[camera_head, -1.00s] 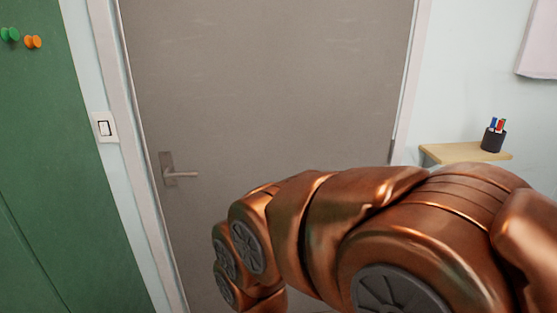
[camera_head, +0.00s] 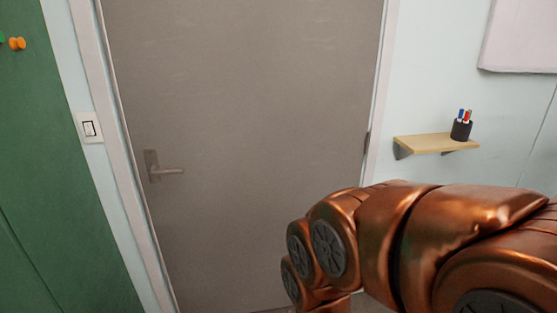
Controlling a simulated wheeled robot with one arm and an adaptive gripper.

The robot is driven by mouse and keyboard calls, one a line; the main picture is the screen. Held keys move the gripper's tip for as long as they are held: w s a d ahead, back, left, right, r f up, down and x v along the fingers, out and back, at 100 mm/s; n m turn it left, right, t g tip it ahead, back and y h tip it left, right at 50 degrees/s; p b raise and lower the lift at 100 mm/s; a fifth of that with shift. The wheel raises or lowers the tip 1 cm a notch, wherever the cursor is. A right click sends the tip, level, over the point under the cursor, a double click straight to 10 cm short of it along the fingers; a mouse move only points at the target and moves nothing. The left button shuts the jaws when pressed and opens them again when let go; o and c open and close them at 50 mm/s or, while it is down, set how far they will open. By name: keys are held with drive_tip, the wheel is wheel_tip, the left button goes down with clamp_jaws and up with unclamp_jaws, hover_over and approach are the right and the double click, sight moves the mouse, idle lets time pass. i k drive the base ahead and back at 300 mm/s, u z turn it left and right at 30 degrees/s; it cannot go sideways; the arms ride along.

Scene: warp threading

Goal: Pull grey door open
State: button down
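The grey door (camera_head: 250,110) fills the middle of the view and looks shut in its pale frame. Its metal lever handle (camera_head: 166,171) is on the left side of the door and points right. A dark hinge shows on the door's right edge. My copper-coloured arm reaches in from the lower right, in front of the door's lower right part and well to the right of the handle. My gripper is not visible; the end of the arm runs out of the bottom of the picture.
A green panel (camera_head: 50,190) with an orange knob (camera_head: 17,44) stands at the left. A light switch (camera_head: 89,128) is beside the door frame. A small wooden shelf (camera_head: 425,143) with a pen cup (camera_head: 461,130) juts from the right wall. A pale board (camera_head: 520,40) hangs above it.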

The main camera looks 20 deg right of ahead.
sight(263, 107)
drive_tip(key=z, duration=0.45)
drive_tip(key=i, duration=0.5)
drive_tip(key=k, duration=0.5)
drive_tip(key=u, duration=1.7)
drive_tip(key=i, duration=0.4)
drive_tip(key=u, duration=0.65)
